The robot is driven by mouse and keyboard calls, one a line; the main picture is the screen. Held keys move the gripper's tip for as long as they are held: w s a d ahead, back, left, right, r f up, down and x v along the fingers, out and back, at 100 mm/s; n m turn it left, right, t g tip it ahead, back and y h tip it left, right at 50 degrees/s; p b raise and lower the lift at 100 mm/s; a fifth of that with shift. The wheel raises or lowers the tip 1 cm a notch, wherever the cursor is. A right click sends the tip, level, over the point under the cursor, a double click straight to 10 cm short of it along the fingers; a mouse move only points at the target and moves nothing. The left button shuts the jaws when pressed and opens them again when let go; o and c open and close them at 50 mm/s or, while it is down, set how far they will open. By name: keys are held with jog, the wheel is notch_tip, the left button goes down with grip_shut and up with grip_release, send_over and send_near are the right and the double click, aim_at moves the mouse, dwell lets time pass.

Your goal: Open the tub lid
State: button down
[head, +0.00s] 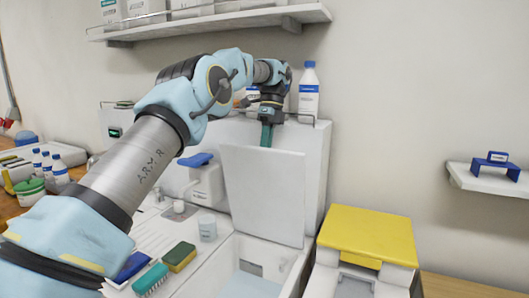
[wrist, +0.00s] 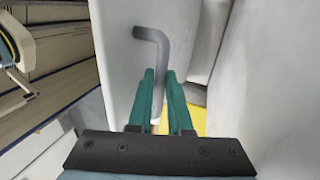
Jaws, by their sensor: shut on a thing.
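The white tub (head: 212,281) stands open at the bottom centre of the head view, with its inside showing. Its flat white lid (head: 262,195) is raised nearly upright at the back. My gripper (head: 267,137) is at the lid's top edge, with its teal fingers partly hidden behind the lid. In the wrist view, the teal fingers (wrist: 160,92) are close together around the lower end of a grey bent handle (wrist: 152,36), beside a pale panel. The exact contact is partly hidden by the fingers.
A bin with a yellow lid (head: 370,233) stands right of the tub. A white bottle (head: 309,92) stands behind my gripper, under a wall shelf (head: 215,22).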

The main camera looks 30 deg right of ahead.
jog(key=shift+f, duration=0.3)
jog(key=c, duration=1)
grip_release()
jog(key=shift+d, duration=0.1)
jog(key=shift+c, duration=0.2)
jog(key=shift+o, duration=1)
jog(key=shift+r, duration=0.15)
